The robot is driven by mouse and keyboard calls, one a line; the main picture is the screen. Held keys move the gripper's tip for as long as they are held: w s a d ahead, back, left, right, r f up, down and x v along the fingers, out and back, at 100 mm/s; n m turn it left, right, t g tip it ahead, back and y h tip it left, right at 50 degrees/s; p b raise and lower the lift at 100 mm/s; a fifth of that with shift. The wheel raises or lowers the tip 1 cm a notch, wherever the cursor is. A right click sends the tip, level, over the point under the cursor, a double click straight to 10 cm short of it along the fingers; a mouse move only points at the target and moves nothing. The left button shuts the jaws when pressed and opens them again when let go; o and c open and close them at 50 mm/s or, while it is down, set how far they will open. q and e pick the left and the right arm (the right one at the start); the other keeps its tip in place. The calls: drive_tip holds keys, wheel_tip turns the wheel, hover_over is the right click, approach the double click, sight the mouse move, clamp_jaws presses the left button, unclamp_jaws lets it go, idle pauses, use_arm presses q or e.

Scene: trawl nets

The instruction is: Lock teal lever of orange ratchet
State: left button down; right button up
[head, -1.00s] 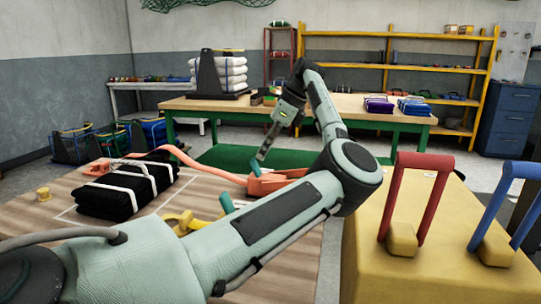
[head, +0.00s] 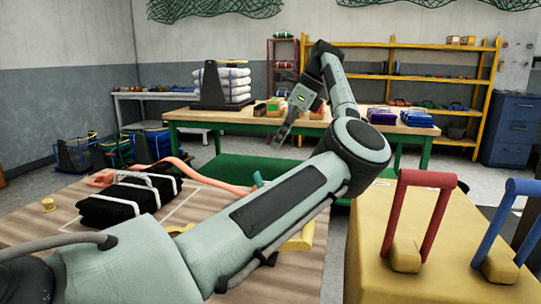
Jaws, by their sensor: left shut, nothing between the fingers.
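An orange strap (head: 205,180) runs from the black bundle toward the orange ratchet, whose body is mostly hidden behind my left arm. A small teal piece, apparently the teal lever (head: 257,180), stands up just above the arm's edge; its lower part is hidden, so I cannot tell its position. My left gripper (head: 280,138) is shut and empty, pointing down. It is raised above and beyond the ratchet area, apart from the teal piece. My right gripper is not in view.
The black bundle with white straps (head: 128,200) lies on the wooden board (head: 30,232). A yellow block (head: 380,235) with red (head: 437,225) and blue (head: 490,222) handles stands at the right. A wooden workbench (head: 350,118) is behind. Yellow pieces (head: 300,240) show around my arm.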

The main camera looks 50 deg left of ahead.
use_arm(q)
drive_tip(key=shift+v, duration=2.6)
